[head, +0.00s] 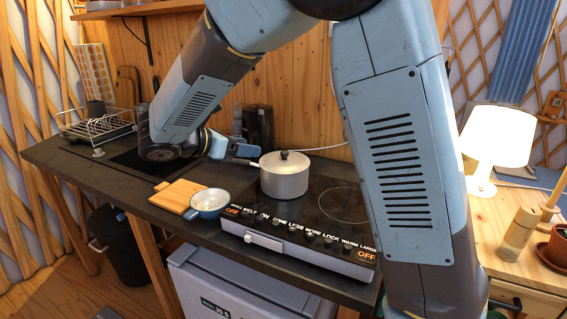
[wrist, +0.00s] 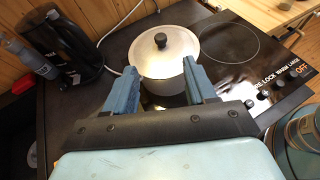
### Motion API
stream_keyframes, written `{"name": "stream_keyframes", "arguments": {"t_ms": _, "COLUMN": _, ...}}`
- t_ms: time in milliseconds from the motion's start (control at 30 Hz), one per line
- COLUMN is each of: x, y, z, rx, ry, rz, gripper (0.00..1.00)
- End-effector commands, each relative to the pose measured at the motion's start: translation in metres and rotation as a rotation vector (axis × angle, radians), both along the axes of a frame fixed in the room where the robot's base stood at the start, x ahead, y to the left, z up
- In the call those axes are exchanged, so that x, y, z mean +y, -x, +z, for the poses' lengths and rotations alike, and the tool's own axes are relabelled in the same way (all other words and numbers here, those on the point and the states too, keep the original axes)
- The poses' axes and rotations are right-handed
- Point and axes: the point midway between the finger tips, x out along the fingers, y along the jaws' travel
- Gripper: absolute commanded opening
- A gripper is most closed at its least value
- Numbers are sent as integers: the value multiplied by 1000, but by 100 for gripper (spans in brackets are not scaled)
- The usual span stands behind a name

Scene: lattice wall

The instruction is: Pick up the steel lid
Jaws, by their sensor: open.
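The steel lid (head: 285,159) sits on a steel pot on the cooktop, with a dark round knob on top. In the wrist view the lid (wrist: 178,54) lies just beyond my fingertips, its black knob a little left of centre. The pot (head: 284,183) stands upright on the rear left part of the hob. My gripper (wrist: 158,80) is open and empty, its two blue fingers spread in front of the pot. In the head view my gripper (head: 238,146) is left of the pot, above the counter.
A blue pan (head: 209,203) and wooden board (head: 178,195) lie left of the cooktop (head: 318,221). A dish rack (head: 97,127) stands at the far left. A black appliance (wrist: 66,45) stands near the wooden wall. A lit lamp (head: 498,140) is at the right.

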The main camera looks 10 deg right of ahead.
Motion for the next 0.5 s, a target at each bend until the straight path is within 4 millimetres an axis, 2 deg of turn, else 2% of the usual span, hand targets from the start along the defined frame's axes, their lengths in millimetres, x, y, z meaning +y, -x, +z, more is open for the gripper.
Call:
{"name": "stream_keyframes", "arguments": {"t_ms": 300, "x": -43, "y": -27, "z": -20, "rx": 1, "ry": 1, "rz": -5, "gripper": 56}}
{"name": "stream_keyframes", "arguments": {"t_ms": 500, "x": -60, "y": -38, "z": -28, "rx": -1, "ry": -1, "rz": -4, "gripper": 56}}
